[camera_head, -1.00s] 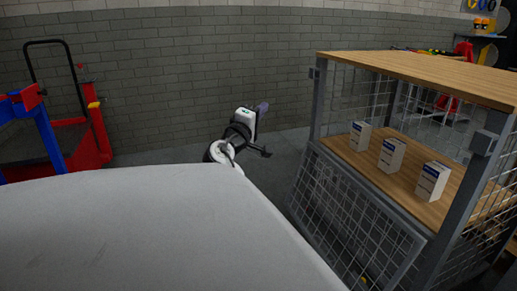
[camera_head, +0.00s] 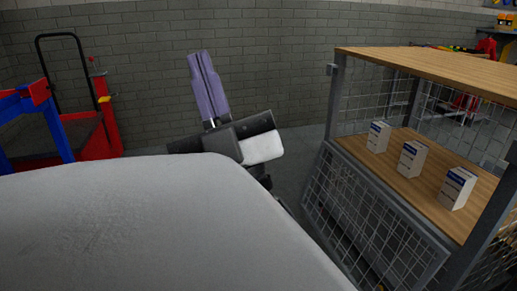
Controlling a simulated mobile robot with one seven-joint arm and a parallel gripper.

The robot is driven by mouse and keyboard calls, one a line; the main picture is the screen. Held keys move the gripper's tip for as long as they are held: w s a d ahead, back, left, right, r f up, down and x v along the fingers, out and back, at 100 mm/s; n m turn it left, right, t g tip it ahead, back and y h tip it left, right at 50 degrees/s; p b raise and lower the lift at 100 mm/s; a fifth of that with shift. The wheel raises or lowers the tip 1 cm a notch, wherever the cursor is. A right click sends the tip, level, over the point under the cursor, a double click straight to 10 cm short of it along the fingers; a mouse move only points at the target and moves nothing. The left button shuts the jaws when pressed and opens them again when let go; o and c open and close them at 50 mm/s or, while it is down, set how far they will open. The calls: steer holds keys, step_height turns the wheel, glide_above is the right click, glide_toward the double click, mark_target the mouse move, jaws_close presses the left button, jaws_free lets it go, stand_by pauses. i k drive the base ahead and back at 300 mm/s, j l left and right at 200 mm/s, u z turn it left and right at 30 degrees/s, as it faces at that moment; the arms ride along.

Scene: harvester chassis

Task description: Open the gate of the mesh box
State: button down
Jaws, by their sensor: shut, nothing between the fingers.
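The mesh box (camera_head: 338,100) stands at the right, with grey posts, wire mesh sides and a wooden top. Its upper front is uncovered. The framed mesh gate (camera_head: 365,215) hangs below the shelf edge at the front, slanting outward toward the floor; its lower part is hidden behind my white body. My gripper (camera_head: 199,56) is left of the box and well apart from it. Its purple fingers are together, pointing up, with nothing between them.
Several white-and-blue cartons (camera_head: 411,159) stand on the wooden shelf (camera_head: 400,180) inside the box. A red and blue cart (camera_head: 85,130) stands at the left. A grey brick wall (camera_head: 270,65) runs behind. Some floor shows between my arm and the box.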

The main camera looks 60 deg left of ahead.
mark_target(444, 254)
steer(key=i+j+u, duration=0.25)
steer(key=j, duration=0.2)
steer(key=j+u, duration=0.25)
steer(key=j, duration=0.2)
steer(key=i+j+u, duration=0.5)
steer(key=j, duration=0.2)
